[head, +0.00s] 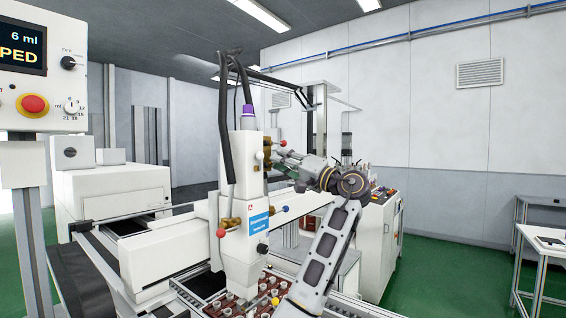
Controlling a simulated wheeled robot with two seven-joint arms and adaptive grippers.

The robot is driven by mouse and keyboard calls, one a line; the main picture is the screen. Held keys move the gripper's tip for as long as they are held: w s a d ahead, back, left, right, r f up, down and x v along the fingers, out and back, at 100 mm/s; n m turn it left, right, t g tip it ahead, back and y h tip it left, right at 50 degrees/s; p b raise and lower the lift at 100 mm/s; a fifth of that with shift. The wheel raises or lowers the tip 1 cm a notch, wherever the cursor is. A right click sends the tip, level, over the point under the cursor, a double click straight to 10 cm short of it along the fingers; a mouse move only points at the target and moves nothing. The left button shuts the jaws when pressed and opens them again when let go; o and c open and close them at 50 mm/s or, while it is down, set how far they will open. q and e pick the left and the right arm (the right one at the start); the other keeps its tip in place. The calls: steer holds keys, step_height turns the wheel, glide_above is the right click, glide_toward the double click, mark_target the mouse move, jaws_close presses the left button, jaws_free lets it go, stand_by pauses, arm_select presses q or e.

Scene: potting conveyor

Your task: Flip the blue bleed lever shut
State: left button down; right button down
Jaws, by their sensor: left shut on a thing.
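The blue bleed lever (286,209) shows as a blue ball on a thin rod, sticking out to the right of the white filling head (246,190). My left gripper (277,157) is above it, at the upper brass fitting (266,150) on the head's right side. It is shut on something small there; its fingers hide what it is. The gripper is apart from the blue ball. A red-tipped lever (283,143) is close to the fingertips. My right gripper is not in view.
Another red ball lever (220,233) and a black knob (262,248) stick out from the head. Below is a dark red tray (252,310) with several small pots. A control panel (38,70) stands at the left and a side table (545,238) at the right.

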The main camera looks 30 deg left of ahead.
arm_select(q)
steer(key=shift+w+f+m+t+h+p, duration=0.1)
steer(key=shift+f+m+t+h+p, duration=0.3)
steer(key=shift+m, duration=1.25)
steer(key=shift+f+m+t+h+b, duration=0.15)
steer(key=shift+m+t, duration=0.6)
steer(key=shift+m, duration=0.95)
steer(key=shift+w+f+m+t+h+p, duration=0.1)
steer(key=shift+f+m+t+h+p, duration=0.35)
steer(key=shift+m, duration=1.2)
steer(key=shift+r, duration=0.1)
steer(key=c, duration=1.3)
jaws_free()
steer(key=shift+v, duration=6.1)
steer(key=shift+a+f, duration=0.1)
steer(key=shift+f, duration=0.1)
